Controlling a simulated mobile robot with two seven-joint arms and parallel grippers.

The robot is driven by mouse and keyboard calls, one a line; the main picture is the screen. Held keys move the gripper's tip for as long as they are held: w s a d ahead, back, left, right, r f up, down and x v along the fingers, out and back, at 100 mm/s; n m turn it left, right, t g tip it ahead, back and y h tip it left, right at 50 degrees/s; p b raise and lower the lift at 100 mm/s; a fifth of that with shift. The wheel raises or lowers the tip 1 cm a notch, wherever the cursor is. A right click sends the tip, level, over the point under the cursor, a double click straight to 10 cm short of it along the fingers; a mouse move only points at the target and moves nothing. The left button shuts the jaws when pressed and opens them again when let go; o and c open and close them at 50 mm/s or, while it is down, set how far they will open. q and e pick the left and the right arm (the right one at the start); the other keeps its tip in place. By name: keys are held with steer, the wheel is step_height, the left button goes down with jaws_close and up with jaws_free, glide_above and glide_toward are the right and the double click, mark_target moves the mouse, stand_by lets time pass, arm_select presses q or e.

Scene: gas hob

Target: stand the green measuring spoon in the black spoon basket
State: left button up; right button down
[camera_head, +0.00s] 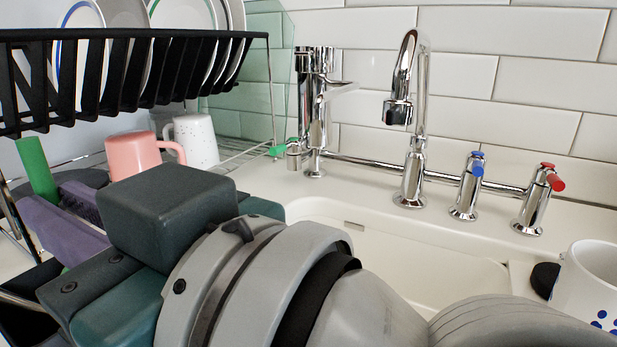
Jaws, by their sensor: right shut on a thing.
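My right gripper (52,205) reaches in from the lower right to the left side of the view. Its purple-grey fingers are shut on the green measuring spoon (37,168). The black spoon basket (22,322) shows in part at the lower left corner, beneath the fingers. My wrist and the picture edge hide much of it, so I cannot tell whether the spoon's lower end is inside. My left gripper is not in view.
A black plate rack (130,85) with plates hangs above the gripper. A pink mug (133,153) and a white speckled mug (195,140) stand on the wire rack behind it. Chrome taps (412,170) and the white sink (430,262) lie right. A blue-dotted mug (590,285) stands far right.

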steer(key=shift+f, duration=0.4)
steer(key=c, duration=0.8)
jaws_free()
steer(key=shift+c, duration=0.2)
steer(key=v, duration=1)
steer(key=shift+b, duration=0.45)
